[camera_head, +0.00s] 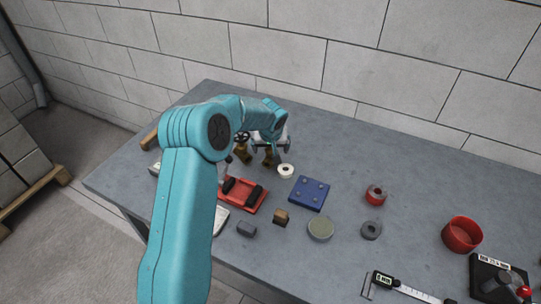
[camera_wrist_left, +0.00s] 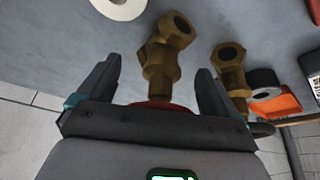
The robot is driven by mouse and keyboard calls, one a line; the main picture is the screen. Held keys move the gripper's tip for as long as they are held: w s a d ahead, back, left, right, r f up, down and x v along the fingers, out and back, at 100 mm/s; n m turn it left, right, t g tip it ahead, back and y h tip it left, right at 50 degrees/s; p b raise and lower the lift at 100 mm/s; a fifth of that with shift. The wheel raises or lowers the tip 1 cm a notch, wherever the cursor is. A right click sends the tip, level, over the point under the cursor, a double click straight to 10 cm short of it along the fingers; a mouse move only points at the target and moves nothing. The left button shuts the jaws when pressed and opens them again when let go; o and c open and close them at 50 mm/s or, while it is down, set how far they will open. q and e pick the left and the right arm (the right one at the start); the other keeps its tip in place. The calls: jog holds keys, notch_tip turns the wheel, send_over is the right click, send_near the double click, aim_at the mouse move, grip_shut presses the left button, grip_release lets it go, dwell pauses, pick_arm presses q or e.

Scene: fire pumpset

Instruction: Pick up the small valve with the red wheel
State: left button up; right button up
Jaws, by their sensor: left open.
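The small brass valve (camera_wrist_left: 158,72) stands between the two fingers of my left gripper in the left wrist view. A strip of its red wheel (camera_wrist_left: 165,106) shows just beyond the gripper's body; the rest is hidden. My left gripper (camera_wrist_left: 157,66) is open, one finger on each side of the valve, with visible gaps. In the head view my left gripper (camera_head: 270,146) is over the back of the bench, and the valve's brass body (camera_head: 268,158) shows below it. A second brass valve (camera_wrist_left: 230,70) stands outside the right finger; it has a dark wheel (camera_head: 242,137) in the head view.
The grey bench (camera_head: 335,140) stands against a block wall. A white roll (camera_head: 286,171), a blue plate (camera_head: 309,193) and a red tray (camera_head: 240,205) lie nearby. A red cup (camera_head: 462,234) and a caliper (camera_head: 405,288) lie at right. The bench's back right is clear.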

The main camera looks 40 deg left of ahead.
pick_arm(q)
jog(key=shift+r, duration=0.1)
jog(key=c, duration=1.4)
jog(key=shift+c, duration=0.2)
